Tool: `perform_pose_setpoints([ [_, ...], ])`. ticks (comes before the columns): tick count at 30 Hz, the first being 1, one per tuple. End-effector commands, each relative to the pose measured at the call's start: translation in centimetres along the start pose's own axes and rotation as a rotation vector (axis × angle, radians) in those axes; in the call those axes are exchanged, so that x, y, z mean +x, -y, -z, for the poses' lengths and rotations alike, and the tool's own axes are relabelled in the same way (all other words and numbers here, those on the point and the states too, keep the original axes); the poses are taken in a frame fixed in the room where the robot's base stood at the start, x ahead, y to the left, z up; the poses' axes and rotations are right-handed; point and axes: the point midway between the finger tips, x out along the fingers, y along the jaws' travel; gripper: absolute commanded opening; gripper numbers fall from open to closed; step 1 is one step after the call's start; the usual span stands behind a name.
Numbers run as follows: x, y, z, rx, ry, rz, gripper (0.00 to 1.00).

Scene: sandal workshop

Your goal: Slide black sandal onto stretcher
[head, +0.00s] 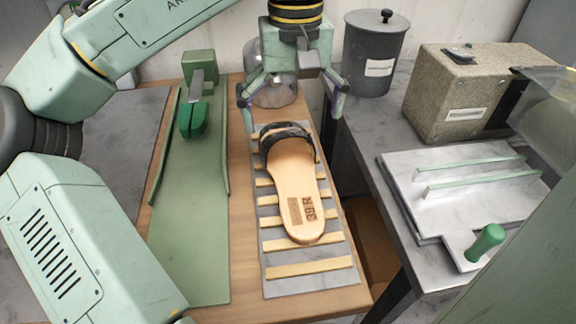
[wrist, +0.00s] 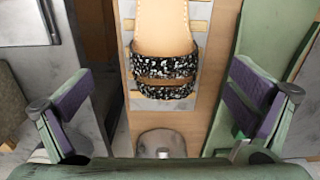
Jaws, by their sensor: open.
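The black sandal (head: 292,190) lies sole down on a slatted grey rack, its tan footbed stamped "39 R" and its heel toward the near side. Its dark strap (head: 284,135) is at the far end; in the wrist view the strap (wrist: 165,68) looks black with white speckles. What appears to be the stretcher, a green block on an arm (head: 193,118), stands to the left at the far end of a green channel. My gripper (head: 292,100) is open and empty above the strap end, fingers spread to either side. Both fingers show in the wrist view (wrist: 165,105), apart from the sandal.
The slatted rack (head: 308,285) and green channel (head: 185,250) share a wooden bench. A glass dome (head: 272,88) stands behind my gripper. At right are a grey lidded bin (head: 375,58), a speckled box machine (head: 460,90) and a plate with a green handle (head: 486,240).

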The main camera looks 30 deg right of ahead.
Motion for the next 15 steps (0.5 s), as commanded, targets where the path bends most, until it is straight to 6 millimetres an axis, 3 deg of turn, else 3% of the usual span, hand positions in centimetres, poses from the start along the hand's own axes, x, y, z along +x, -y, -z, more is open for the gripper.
perform_pose_setpoints([
  [3,1.8,0.1,0.1,0.000,0.001,0.000,1.00],
  [11,3.8,0.2,0.4,0.000,0.000,-0.003,1.00],
  [15,5.8,0.7,1.1,-0.001,0.000,-0.002,1.00],
])
